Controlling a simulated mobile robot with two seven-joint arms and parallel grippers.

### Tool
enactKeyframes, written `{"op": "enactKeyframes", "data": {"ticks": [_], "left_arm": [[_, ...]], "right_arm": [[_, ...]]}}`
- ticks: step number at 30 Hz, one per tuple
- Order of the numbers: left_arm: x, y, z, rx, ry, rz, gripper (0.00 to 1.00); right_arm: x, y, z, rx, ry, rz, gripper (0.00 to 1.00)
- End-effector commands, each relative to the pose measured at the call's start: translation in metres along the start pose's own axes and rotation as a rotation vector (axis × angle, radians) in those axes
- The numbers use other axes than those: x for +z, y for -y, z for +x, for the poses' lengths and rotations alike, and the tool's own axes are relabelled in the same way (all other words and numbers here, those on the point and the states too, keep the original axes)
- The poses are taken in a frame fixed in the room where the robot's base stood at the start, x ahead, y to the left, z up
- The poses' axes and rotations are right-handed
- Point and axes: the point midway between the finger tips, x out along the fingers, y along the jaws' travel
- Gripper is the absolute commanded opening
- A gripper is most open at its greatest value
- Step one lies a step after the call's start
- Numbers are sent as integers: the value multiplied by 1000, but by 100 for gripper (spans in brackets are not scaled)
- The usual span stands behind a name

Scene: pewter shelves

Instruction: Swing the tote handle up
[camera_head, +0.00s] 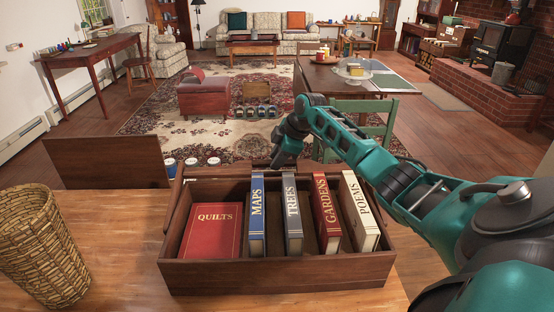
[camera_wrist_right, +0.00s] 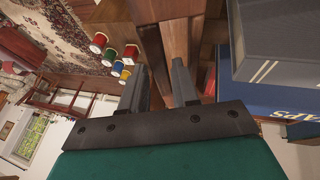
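The tote is an open brown wooden box (camera_head: 277,276) on the near table. It holds a flat red QUILTS book (camera_head: 212,231) and upright books lettered MAPS (camera_head: 257,215), TREES (camera_head: 293,213), GARDENS (camera_head: 326,212) and POEMS (camera_head: 359,211). The handle seems to lie low along the tote's left and back edges; its full outline is unclear. My right gripper (camera_head: 275,163) points down at the back edge, behind MAPS and TREES. In the right wrist view its fingers (camera_wrist_right: 160,86) are apart, with a wooden bar (camera_wrist_right: 155,60) between or just beyond them; contact is unclear. My left gripper is out of view.
A wicker basket (camera_head: 42,247) stands left of the tote. Several small coloured spools (camera_wrist_right: 115,56) sit close behind the tote, left of my right gripper. A dark wooden panel (camera_head: 106,162) stands at the table's back left. The tabletop between basket and tote is clear.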

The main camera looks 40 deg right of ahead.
Motion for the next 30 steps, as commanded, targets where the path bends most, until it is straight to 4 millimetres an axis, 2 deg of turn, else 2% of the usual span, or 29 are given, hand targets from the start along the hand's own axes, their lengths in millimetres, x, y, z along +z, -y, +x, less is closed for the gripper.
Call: {"op": "enactKeyframes", "data": {"ticks": [10,19,30], "left_arm": [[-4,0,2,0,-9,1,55],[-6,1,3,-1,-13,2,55],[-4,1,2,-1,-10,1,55]], "right_arm": [[0,0,4,0,1,-1,30],[0,0,4,0,1,-1,1],[0,0,4,0,1,0,0]]}}
